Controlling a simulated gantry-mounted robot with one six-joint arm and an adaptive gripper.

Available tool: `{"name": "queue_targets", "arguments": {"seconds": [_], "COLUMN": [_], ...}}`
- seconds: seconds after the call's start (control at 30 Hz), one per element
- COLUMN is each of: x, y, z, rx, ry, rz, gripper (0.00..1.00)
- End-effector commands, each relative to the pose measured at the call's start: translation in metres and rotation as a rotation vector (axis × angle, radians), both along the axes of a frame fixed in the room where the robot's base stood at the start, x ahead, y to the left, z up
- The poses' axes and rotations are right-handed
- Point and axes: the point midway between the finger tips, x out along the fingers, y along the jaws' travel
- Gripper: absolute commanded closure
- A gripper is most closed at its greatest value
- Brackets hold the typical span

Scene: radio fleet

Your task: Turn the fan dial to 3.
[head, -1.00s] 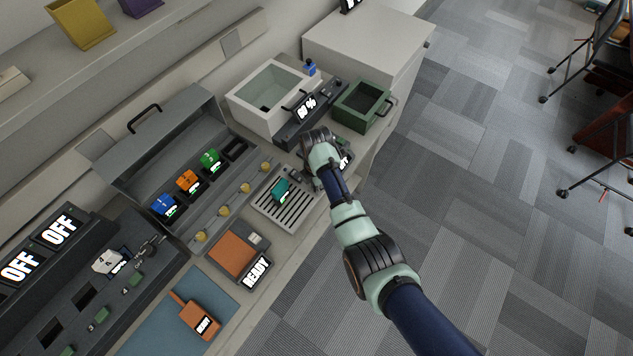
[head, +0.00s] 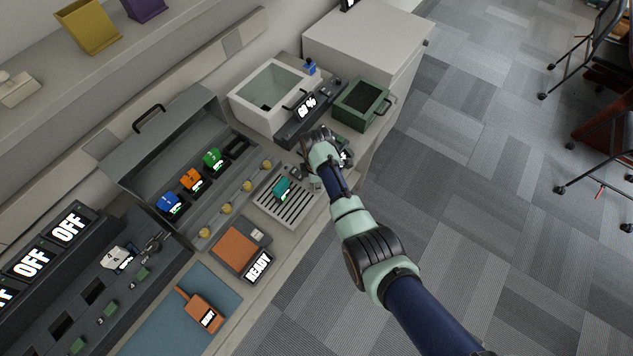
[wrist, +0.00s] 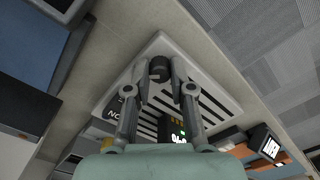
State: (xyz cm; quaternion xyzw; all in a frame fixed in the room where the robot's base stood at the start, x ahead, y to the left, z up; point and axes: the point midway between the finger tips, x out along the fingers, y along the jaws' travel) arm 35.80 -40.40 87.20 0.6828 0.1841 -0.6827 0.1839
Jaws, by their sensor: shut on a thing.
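The fan dial, a small dark round knob (wrist: 160,68), sits near the far corner of a light grey slatted unit (wrist: 215,100) in the wrist view. My gripper (wrist: 161,76) has its two fingers closed on either side of the knob. In the head view my gripper (head: 310,176) is low at the right end of the slatted unit (head: 296,211), and its wrist hides the dial. I cannot read a dial setting. A teal radio (head: 282,189) with a lit label lies on the slats.
A green bin (head: 361,104) and a dark panel with a percentage display (head: 306,107) stand behind my gripper. An open case (head: 150,150) holds blue, orange and green radios. An orange unit reading READY (head: 236,249) is at the near left.

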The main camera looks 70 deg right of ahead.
Motion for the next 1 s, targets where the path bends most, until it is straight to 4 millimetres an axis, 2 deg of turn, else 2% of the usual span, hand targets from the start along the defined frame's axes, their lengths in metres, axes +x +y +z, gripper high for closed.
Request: {"name": "queue_targets", "arguments": {"seconds": [0.27,0.3,0.43,0.77,0.87,1.0], "x": [0.0,0.0,0.0,0.0,0.001,0.001], "y": [-0.001,-0.001,0.0,0.0,-0.001,-0.001], "z": [0.001,0.001,0.001,0.003,0.016,0.049], "rx": [-0.001,-0.001,-0.001,-0.001,-0.003,-0.005], "ry": [-0.001,-0.001,-0.001,-0.001,-0.003,-0.004], "rz": [-0.001,-0.001,0.0,0.0,0.0,0.0], "gripper": [1.0,0.74,0.53,0.52,0.52,0.52]}}
